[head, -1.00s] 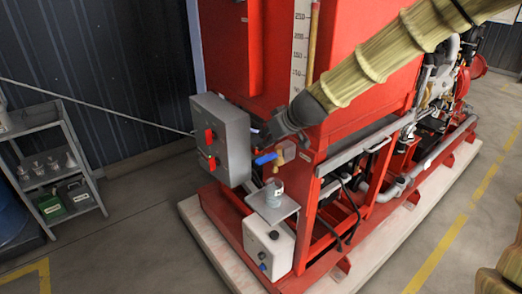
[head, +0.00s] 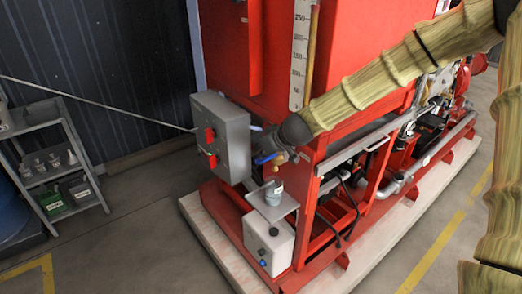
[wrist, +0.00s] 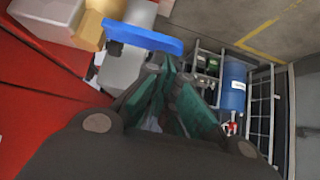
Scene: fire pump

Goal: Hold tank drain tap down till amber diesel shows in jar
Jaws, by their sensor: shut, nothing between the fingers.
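The drain tap's blue lever (head: 266,158) sticks out at the lower corner of the red tank, and shows large in the wrist view (wrist: 143,36). The jar (head: 273,192), with a pale label, stands upright on a small shelf below the tap. Its contents are too small to tell; no amber is clear. My gripper (head: 268,146) is right by the lever, largely hidden behind my wrist. In the wrist view its teal fingers (wrist: 168,92) are shut and empty, just below the lever in the picture. I cannot tell whether they touch it.
A grey control box (head: 222,138) with red switches stands close left of the tap. A white box (head: 269,240) is under the jar shelf (head: 285,205). A metal rack (head: 55,170) with funnels and cans is at far left. The floor between is clear.

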